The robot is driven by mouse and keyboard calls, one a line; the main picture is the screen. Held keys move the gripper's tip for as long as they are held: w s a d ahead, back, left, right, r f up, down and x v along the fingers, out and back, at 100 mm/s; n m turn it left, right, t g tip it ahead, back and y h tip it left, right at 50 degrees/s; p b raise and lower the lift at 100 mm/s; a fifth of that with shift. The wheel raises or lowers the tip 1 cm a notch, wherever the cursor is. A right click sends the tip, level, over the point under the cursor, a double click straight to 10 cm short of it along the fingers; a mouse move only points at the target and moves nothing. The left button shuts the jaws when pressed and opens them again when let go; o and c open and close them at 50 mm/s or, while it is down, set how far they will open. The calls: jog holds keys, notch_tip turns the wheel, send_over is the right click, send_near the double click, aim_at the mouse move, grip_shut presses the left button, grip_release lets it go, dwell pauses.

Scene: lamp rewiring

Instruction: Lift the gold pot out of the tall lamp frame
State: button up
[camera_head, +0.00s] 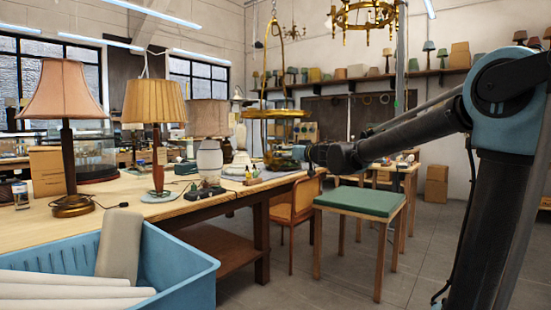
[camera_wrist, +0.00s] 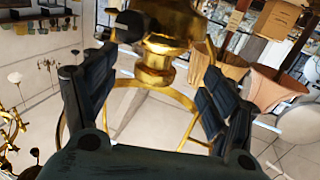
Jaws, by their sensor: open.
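In the wrist view the gold pot (camera_wrist: 155,62), a shiny turned body, is between the two dark fingers of my gripper (camera_wrist: 158,70). The fingers are apart, with gaps showing beside the pot's lower part. A thin gold ring (camera_wrist: 190,104) of the frame curves around behind. In the head view my gripper (camera_head: 292,156) is small and partly merges with the frame's lower part.
The workbench (camera_head: 140,190) on the left carries shaded lamps (camera_head: 66,100), a white jar (camera_head: 209,159) and small parts. A green-seated stool (camera_head: 361,200) and a wooden chair (camera_head: 296,200) stand below my arm. A blue crate (camera_head: 180,275) is in front.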

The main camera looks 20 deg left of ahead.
jog(key=shift+x, duration=4.6)
jog(key=shift+w+d, duration=0.1)
jog(key=shift+w, duration=0.05)
jog(key=c, duration=1)
